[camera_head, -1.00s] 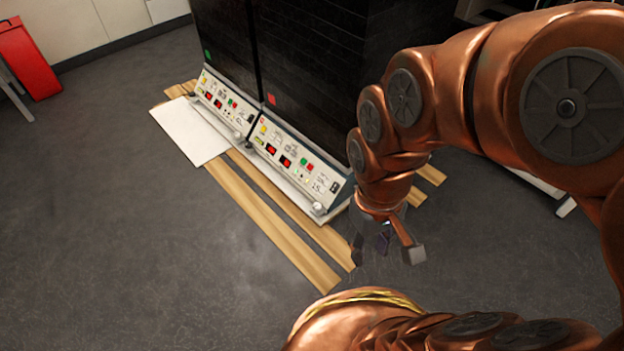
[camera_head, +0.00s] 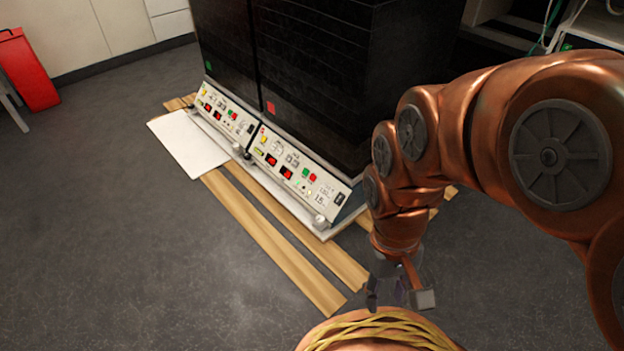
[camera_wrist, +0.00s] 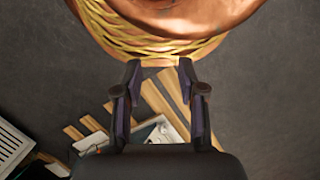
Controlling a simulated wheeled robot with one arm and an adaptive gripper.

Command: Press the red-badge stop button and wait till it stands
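The red-badge shaker (camera_head: 315,85) is a tall black unit with a red square badge (camera_head: 270,107) low on its front. Its pale sloping control panel (camera_head: 322,198) has lit red displays, a green button (camera_head: 305,171) and a red button (camera_head: 312,177) close together. My gripper (camera_head: 388,300) hangs to the right and nearer than this panel, apart from it. In the wrist view my gripper (camera_wrist: 159,72) has its two dark fingers spread with nothing between them. Part of a pale panel or base shows below the fingers there; its buttons cannot be made out.
A green-badge shaker (camera_head: 222,50) with a similar panel stands directly left. A white board (camera_head: 190,145) and wooden strips (camera_head: 262,235) lie on the floor before the machines. A red object (camera_head: 25,70) stands far left. Grey floor (camera_head: 110,240) at left and front is clear.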

